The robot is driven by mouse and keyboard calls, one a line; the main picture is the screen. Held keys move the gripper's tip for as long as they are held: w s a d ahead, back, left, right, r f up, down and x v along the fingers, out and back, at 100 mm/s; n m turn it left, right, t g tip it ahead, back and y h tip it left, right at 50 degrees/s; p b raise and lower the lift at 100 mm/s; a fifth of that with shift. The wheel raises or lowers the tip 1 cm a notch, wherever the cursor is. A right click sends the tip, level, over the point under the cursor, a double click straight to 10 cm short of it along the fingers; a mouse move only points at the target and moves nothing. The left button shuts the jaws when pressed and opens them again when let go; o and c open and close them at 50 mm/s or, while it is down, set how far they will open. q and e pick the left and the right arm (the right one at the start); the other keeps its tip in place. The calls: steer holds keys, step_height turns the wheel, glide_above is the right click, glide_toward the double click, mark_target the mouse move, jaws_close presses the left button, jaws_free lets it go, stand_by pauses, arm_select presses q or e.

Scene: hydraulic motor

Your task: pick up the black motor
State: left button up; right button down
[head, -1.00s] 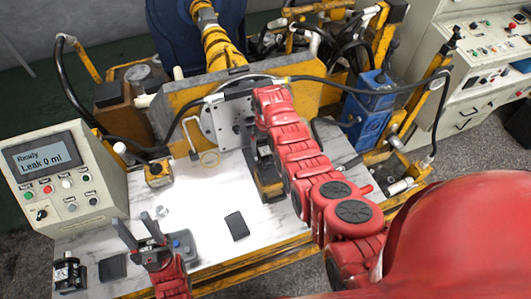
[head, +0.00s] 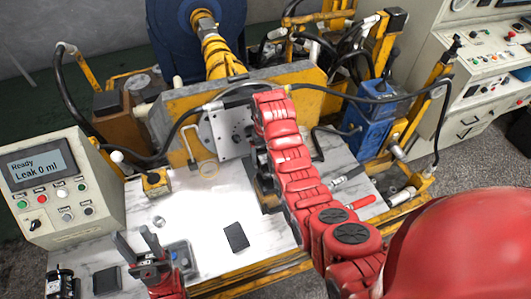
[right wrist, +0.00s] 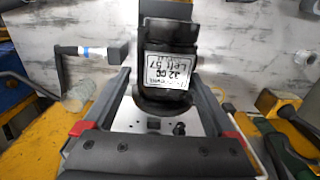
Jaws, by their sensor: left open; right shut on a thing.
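The black motor (right wrist: 168,35) has a white label (right wrist: 167,72) and fills the space between the fingers of my right gripper (right wrist: 160,76) in the right wrist view. That gripper is shut on it. In the head view my right arm hides most of this area; a dark part shows beside the arm in front of the grey mounting plate (head: 232,132). Whether the motor touches the plate or table cannot be told. My left gripper (head: 142,243) is open and empty over the table's front left.
A control box (head: 60,190) stands left. Hoses and a red-handled tool (head: 361,202) lie right.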

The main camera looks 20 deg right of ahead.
mark_target(267, 160)
steer(key=s+p, duration=0.1)
steer(key=s+r+p, duration=0.1)
steer(key=p, duration=0.1)
steer(key=s+p, duration=0.1)
steer(key=shift+a+r, duration=0.25)
steer(key=shift+a, duration=0.1)
steer(key=s+a+p, duration=0.2)
steer(key=s+p, duration=0.5)
steer(key=s, duration=0.3)
steer(key=shift+s+a, duration=0.2)
